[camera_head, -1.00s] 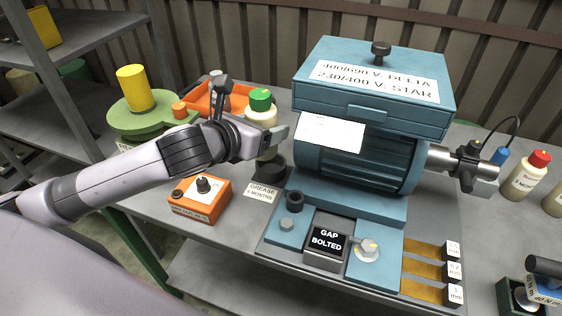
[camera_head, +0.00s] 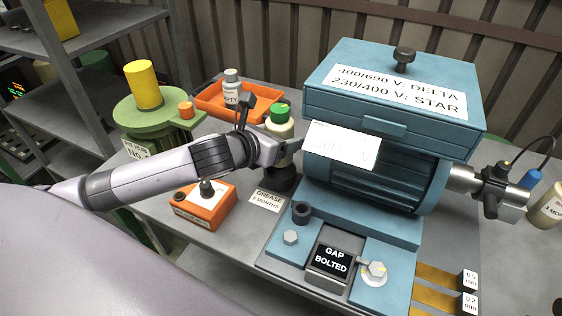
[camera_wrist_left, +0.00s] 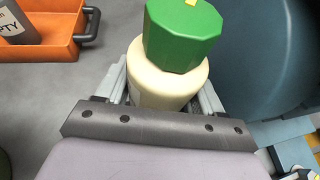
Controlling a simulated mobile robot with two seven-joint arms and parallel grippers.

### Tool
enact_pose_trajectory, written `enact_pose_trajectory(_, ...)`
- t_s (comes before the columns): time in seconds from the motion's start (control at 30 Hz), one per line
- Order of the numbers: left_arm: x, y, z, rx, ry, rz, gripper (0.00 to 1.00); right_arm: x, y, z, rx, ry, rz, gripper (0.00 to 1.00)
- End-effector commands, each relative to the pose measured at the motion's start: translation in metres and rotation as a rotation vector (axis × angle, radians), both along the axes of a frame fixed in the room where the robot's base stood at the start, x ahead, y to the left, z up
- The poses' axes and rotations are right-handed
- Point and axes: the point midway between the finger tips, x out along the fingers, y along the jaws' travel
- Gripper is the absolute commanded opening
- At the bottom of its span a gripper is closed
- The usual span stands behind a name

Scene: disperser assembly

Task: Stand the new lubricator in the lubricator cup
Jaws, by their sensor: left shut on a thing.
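The new lubricator, a cream bottle with a green cap (camera_head: 280,113), is upright in my left gripper (camera_head: 285,150). In the left wrist view the cream body (camera_wrist_left: 165,85) sits between the two fingers, under the green cap (camera_wrist_left: 183,35). The black lubricator cup (camera_head: 283,180) stands on the bench directly below the gripper, beside the blue motor. The gripper hides the bottle's lower end, so I cannot tell whether it is inside the cup or above it. My right gripper is not in view.
The blue motor (camera_head: 375,170) stands close on the right. An orange tray (camera_head: 262,108) with a white-and-grey bottle (camera_head: 232,88) lies behind. An orange box with a black knob (camera_head: 203,208) and a grease label (camera_head: 267,200) are in front and left. A green round stand (camera_head: 150,118) is further left.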

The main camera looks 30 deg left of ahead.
Motion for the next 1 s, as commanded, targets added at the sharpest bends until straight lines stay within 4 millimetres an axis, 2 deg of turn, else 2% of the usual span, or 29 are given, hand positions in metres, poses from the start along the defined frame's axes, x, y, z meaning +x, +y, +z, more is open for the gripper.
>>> enact_pose_trajectory(0.1, 0.0, 0.0, -0.018, -0.002, -0.004, 0.0, 0.15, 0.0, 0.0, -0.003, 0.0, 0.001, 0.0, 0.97)
enact_pose_trajectory(0.33, 0.001, 0.0, -0.032, -0.001, -0.005, -0.001, 0.15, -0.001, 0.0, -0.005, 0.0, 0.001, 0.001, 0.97)
enact_pose_trajectory(0.57, 0.0, -0.001, -0.063, -0.002, -0.004, -0.001, 0.15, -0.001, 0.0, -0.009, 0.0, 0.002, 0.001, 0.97)
enact_pose_trajectory(0.93, 0.001, 0.0, -0.066, 0.0, -0.007, -0.002, 0.15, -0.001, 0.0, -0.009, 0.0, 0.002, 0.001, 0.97)
enact_pose_trajectory(0.97, 0.0, 0.0, -0.069, 0.001, -0.002, 0.0, 0.71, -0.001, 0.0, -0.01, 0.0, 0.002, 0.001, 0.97)
enact_pose_trajectory(1.0, 0.0, 0.0, -0.068, 0.001, -0.002, 0.0, 0.84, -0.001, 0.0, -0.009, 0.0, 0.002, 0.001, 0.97)
